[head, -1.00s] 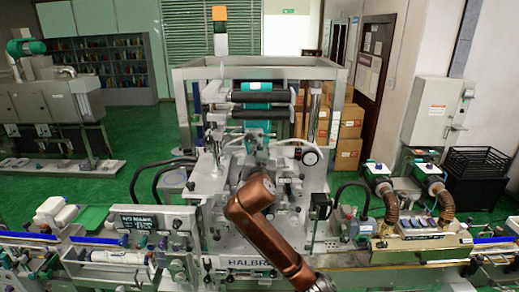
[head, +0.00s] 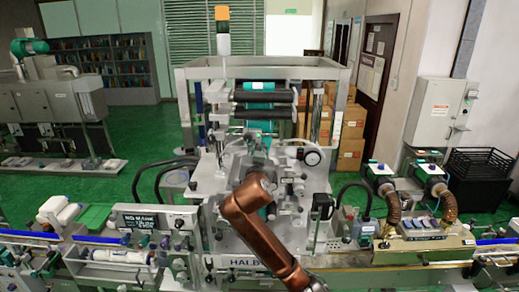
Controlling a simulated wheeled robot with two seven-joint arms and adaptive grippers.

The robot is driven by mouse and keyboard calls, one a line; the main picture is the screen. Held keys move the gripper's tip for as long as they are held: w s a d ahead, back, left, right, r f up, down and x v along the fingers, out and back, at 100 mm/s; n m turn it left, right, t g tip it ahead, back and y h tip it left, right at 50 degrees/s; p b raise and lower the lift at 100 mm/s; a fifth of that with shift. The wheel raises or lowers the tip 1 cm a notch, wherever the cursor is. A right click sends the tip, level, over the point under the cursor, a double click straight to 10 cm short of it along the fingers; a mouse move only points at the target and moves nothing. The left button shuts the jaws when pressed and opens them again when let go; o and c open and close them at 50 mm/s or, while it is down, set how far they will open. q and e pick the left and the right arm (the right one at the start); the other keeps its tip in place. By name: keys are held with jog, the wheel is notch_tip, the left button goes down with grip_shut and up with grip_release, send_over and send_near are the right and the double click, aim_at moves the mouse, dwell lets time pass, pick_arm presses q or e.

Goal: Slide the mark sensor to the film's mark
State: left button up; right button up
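The teal film (head: 260,88) runs over dark rollers in the upper middle of the machine and continues down its front (head: 259,127). My copper-coloured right arm rises from the bottom centre in front of the machine. My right gripper (head: 262,158) is at the arm's far end, among grey machine parts below the film; its fingers are too small and covered to read. I cannot pick out the mark sensor or a mark on the film; the arm covers part of that area. A dark display (head: 150,220) at left reads "NO MARK". My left gripper is not in view.
The machine's steel frame (head: 345,75) surrounds the rollers. A round gauge (head: 312,157) and a black box (head: 322,206) stand right of the arm. Brown hoses (head: 393,213) are farther right. A conveyor runs along the front on both sides.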

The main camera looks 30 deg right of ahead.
jog(key=o, duration=0.4)
jog(key=shift+s, duration=0.1)
jog(key=v, duration=1.2)
jog(key=shift+f, duration=0.1)
